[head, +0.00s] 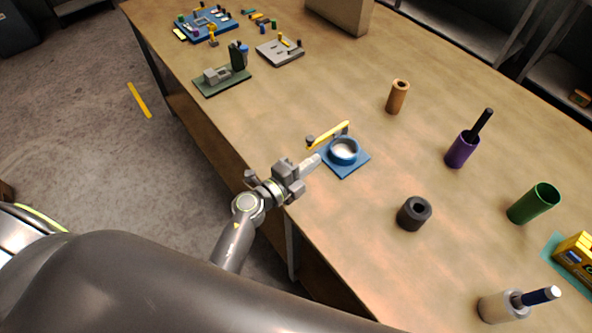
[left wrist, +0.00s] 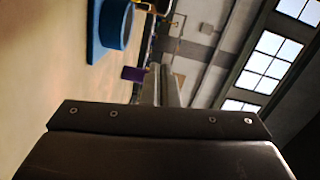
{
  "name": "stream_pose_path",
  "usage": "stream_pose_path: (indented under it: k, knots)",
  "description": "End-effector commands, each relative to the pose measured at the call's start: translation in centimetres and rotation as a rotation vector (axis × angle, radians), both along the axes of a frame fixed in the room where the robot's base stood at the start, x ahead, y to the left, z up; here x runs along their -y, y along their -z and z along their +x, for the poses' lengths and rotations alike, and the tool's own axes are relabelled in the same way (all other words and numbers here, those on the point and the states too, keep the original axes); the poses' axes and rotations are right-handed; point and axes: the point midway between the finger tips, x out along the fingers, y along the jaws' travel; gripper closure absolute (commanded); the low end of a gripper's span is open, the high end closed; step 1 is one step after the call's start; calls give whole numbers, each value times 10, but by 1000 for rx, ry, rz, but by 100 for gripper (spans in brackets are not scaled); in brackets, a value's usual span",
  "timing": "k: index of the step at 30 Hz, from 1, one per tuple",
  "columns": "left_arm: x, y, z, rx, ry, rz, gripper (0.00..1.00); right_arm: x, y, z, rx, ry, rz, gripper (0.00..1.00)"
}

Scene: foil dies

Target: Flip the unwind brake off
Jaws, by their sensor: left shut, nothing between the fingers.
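A small blue plate (head: 345,170) lies near the table's near edge and carries a blue ring (head: 344,151) with a pale inside. A yellow lever (head: 328,135) with a dark knob at its left end lies along the ring's far left side; I take it for the unwind brake. My left gripper (head: 315,161) is shut and empty, its tips just left of the plate. I cannot tell whether they touch it. In the left wrist view the shut fingers (left wrist: 160,85) point away, with the blue ring (left wrist: 115,24) at upper left. My right gripper is not in view.
On the table stand a tan roll (head: 397,97), a purple cup (head: 461,150) with a dark rod, a black roll (head: 414,213), a green cup (head: 534,203) and a pale roll (head: 498,307). A green fixture (head: 222,80) and grey plate (head: 279,52) lie farther back. Table between is clear.

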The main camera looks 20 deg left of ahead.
Motion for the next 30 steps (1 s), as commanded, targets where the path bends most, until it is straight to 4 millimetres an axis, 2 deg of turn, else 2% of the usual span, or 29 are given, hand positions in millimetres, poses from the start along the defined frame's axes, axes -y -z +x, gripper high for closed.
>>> stream_pose_path:
  k: [3,6,10,30]
  knots:
    - [12,0,21,0,2,-2,100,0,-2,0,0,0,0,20]
    - [-3,5,31,0,0,4,100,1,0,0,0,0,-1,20]
    - [-14,7,40,0,0,2,100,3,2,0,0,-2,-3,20]
    - [-25,8,47,0,27,2,100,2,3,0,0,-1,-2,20]
